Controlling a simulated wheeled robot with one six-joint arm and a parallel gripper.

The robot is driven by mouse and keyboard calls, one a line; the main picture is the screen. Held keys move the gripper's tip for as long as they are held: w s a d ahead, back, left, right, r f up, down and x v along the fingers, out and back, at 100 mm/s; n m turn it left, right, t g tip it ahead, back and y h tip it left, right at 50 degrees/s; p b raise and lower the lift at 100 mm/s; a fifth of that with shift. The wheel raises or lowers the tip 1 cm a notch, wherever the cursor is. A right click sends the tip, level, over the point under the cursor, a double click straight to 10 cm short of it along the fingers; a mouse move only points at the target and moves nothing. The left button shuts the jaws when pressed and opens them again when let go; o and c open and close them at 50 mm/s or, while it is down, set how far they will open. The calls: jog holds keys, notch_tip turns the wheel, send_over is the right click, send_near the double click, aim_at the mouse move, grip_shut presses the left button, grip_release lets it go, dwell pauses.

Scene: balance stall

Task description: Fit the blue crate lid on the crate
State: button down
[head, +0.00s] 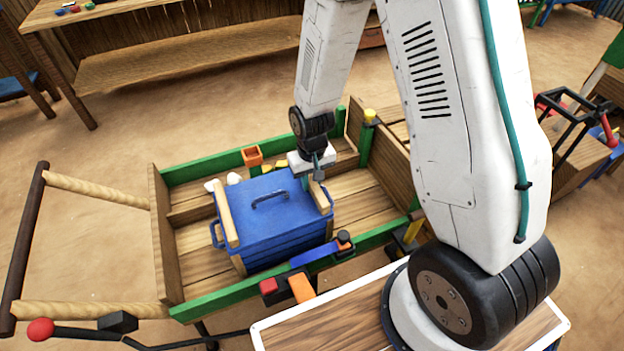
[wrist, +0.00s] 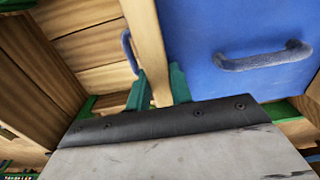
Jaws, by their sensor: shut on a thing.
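The blue crate lid (head: 285,218) has a dark handle and a pale wooden batten at each end. It lies over the blue crate (head: 288,248), which stands in the wooden cart; I cannot tell whether the lid is fully seated. My gripper (head: 312,184) is shut on the lid's right-hand batten. In the wrist view, the green fingers of my gripper (wrist: 159,88) sit on either side of the batten (wrist: 146,38), with the blue lid (wrist: 220,50) to the right. A blue side handle (wrist: 130,50) shows left of the batten. The crate's inside is hidden.
A small orange pot (head: 252,156) and white round things (head: 222,182) lie behind the crate.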

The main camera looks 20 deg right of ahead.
dwell(0.4)
jog(key=c, duration=1.2)
grip_release()
jog(key=shift+o, duration=0.2)
notch_tip(320, 180, up, 8)
jog(key=shift+f, duration=0.1)
jog(key=shift+s, duration=0.45)
jog(key=s, duration=0.1)
jog(key=s+r+g, duration=0.1)
jog(key=s+g, duration=0.1)
jog(key=shift+s+d+r, duration=0.25)
jog(key=shift+s+d, duration=0.05)
jog(key=s+d+r+t, duration=0.1)
jog(key=s+d+r, duration=0.1)
jog(key=s+r, duration=0.7)
jog(key=s+d+r+t, duration=0.2)
jog(key=s+r, duration=0.7)
jog(key=r, duration=0.6)
jog(key=shift+s+r, duration=0.15)
jog(key=shift+r, duration=0.2)
